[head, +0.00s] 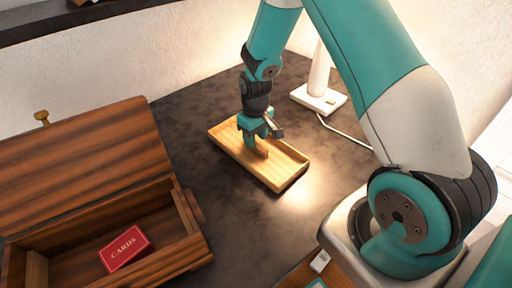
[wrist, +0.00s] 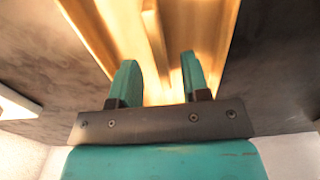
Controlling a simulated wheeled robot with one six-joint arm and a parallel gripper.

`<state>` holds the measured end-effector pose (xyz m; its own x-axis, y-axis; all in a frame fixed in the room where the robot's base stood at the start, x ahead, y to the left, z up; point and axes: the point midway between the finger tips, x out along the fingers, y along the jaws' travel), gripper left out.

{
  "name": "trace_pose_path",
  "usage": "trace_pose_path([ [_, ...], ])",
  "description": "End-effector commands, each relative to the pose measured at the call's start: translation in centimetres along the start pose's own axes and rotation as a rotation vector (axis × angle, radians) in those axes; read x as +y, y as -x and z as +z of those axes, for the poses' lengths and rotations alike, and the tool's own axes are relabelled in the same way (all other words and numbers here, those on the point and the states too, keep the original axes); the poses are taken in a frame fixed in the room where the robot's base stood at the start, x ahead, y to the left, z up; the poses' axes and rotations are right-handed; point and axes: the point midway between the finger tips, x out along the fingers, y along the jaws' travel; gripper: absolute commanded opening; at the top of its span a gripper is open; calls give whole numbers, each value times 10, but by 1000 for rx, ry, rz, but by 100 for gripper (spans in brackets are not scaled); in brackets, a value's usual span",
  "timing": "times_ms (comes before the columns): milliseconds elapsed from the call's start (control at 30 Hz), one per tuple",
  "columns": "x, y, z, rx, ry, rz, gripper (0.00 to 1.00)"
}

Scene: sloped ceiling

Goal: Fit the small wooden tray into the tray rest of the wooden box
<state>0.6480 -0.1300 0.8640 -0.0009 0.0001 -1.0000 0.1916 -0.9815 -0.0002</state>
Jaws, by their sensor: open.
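The small wooden tray (head: 283,171) is light wood and lies flat on the dark tabletop. A raised wooden grip (head: 261,148) stands in its middle. My gripper (head: 261,140) is pointing down over the tray, and its fingers are open. In the wrist view, the fingers (wrist: 163,80) are on either side of the tray's raised grip (wrist: 155,38) with gaps visible; I cannot tell how far down they reach. The wooden box (head: 190,241) is dark reddish wood at the left, with its lid (head: 80,160) open. The tray rest inside is not clearly distinguishable.
A red card pack (head: 124,248) lies inside the box. A white lamp base (head: 318,98) with a cable stands behind and right of the tray. The dark tabletop (head: 245,220) between box and tray is clear. A white wall borders the back.

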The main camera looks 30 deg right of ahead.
Motion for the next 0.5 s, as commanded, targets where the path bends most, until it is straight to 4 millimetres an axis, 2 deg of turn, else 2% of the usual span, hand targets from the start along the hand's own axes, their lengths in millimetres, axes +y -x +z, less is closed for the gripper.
trace_pose_path([
  [100,0,-17,1,-2,0,-1,43],
  [200,0,-24,1,-1,0,0,43],
  [433,0,-25,0,1,0,0,43],
  [500,0,-25,0,1,0,0,26],
])
